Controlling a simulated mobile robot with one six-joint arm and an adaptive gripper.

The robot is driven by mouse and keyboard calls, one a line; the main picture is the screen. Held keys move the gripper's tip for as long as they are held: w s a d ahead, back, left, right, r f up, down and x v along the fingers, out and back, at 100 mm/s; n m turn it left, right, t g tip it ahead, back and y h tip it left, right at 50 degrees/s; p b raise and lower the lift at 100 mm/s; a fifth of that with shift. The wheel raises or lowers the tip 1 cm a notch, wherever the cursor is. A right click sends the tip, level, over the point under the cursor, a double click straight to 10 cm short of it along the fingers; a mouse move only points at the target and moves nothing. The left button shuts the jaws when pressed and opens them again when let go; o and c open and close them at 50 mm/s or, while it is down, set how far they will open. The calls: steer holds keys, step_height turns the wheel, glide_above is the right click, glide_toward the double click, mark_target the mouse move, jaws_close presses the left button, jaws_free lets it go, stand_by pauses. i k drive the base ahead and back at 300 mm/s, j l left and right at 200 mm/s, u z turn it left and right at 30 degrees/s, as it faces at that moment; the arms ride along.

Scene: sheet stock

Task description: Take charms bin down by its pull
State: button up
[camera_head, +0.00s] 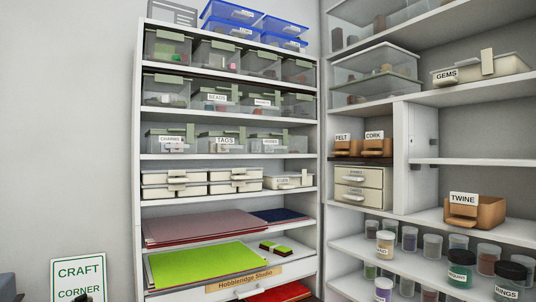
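A clear bin (157,146) with a small white label that seems to read "CHARMS" stands at the left end of the third shelf down in the left unit. A pale pull (174,147) shows on its front just under the label. The bin sits level and has a greenish lid edge. To its right is a bin labelled "TAGS" (224,141). My gripper cannot be made out in this view, so its state does not show.
White flat boxes (174,190) fill the shelf below; coloured sheets (205,266) lie lower. Blue-lidded bins (229,12) sit on top. The right unit holds a "TWINE" bin (487,213) and jars (461,268). A "CRAFT CORNER" sign (78,280) stands at lower left.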

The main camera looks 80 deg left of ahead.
mark_target(155, 143)
steer(key=u, duration=3.25)
